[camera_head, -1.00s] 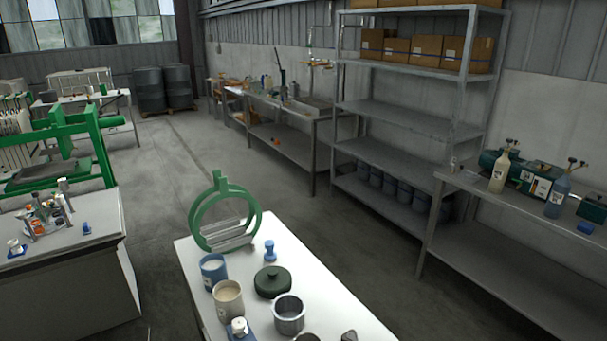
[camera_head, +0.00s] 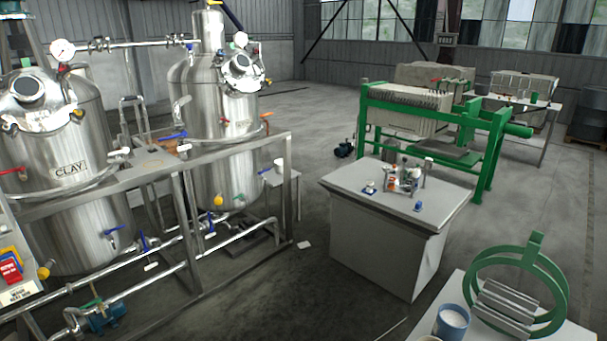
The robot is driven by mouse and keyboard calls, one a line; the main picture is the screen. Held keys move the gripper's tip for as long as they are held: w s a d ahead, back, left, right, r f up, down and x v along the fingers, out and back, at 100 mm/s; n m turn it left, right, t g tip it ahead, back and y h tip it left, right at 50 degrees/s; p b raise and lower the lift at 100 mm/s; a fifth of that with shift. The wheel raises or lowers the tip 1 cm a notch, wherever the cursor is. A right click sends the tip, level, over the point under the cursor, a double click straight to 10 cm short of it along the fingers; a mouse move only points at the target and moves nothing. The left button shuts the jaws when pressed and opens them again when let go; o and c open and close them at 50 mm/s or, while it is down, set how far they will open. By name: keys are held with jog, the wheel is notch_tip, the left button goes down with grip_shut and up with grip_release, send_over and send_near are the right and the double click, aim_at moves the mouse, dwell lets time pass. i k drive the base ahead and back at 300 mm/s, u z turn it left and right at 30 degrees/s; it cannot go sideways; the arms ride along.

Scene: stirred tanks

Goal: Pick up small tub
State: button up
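I cannot tell any object here as the small tub for certain. A blue tub (camera_head: 452,322) with pale contents stands on the near white table (camera_head: 470,285) at the bottom right, partly cut off by the picture's lower edge. My gripper is not in view.
Two steel tanks (camera_head: 205,120) stand at the left behind a metal frame with pipes (camera_head: 150,195). A green filter press (camera_head: 490,150) stands behind the cabinet. A green ring stand (camera_head: 540,275) is on the near table. The floor between tanks and cabinet is mostly clear.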

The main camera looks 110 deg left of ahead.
aim_at(279, 162)
jog(key=i, duration=2.35)
jog(key=u, duration=2.75)
jog(key=i, duration=5.85)
jog(key=u, duration=1.5)
jog(key=i, duration=2.45)
jog(key=z, duration=0.05)
